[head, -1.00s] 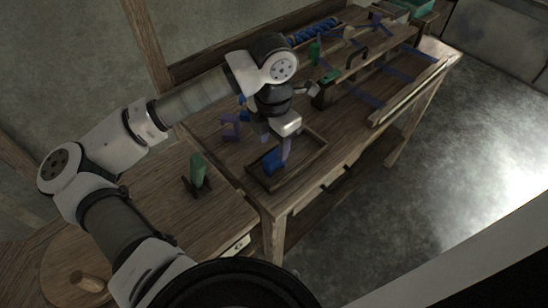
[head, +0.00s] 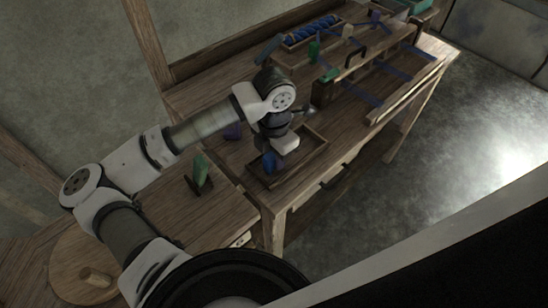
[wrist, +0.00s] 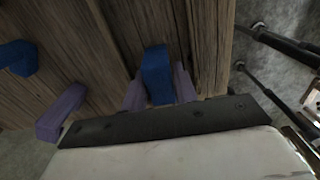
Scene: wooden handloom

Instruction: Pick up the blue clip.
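The blue clip (head: 268,162) stands in the shallow wooden tray (head: 318,152) at the near end of the bench. In the wrist view the blue clip (wrist: 157,76) is upright between the two purple fingers of my gripper (wrist: 160,88). A finger lies close along each side of it, with no clear gap showing. I cannot tell whether they press on it. In the head view my gripper (head: 280,158) is down at the tray, and its wrist hides most of the fingers and part of the clip.
A green piece (head: 201,170) stands on the lower table at left.

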